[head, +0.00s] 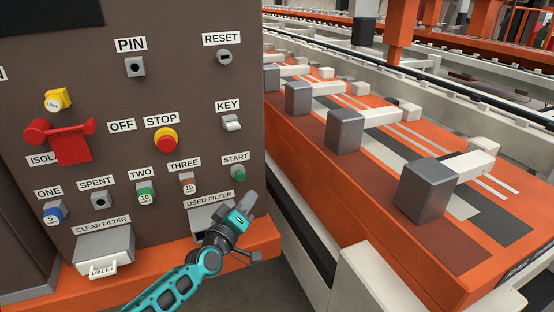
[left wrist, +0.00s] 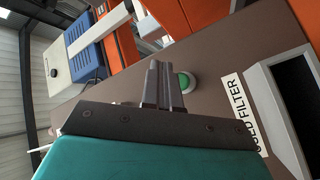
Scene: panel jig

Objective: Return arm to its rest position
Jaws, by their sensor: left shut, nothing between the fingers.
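My left arm is teal and comes up from the bottom of the head view. My left gripper (head: 248,201) is in front of the lower right part of the brown control panel (head: 105,130), just below the green START button (head: 238,173). In the left wrist view the two grey fingers (left wrist: 161,80) are together with nothing between them. A green button (left wrist: 187,82) shows right beside the fingertips there; I cannot tell whether they touch it. The gripper partly hides the USED FILTER box (head: 205,219). My right gripper is not in view.
The panel carries a red isolator handle (head: 68,140), a STOP button (head: 165,140), a KEY switch (head: 231,123) and a CLEAN FILTER tray (head: 103,248). To the right stands an orange jig bed (head: 440,250) with grey clamp blocks (head: 427,190). A dark gap separates it from the panel.

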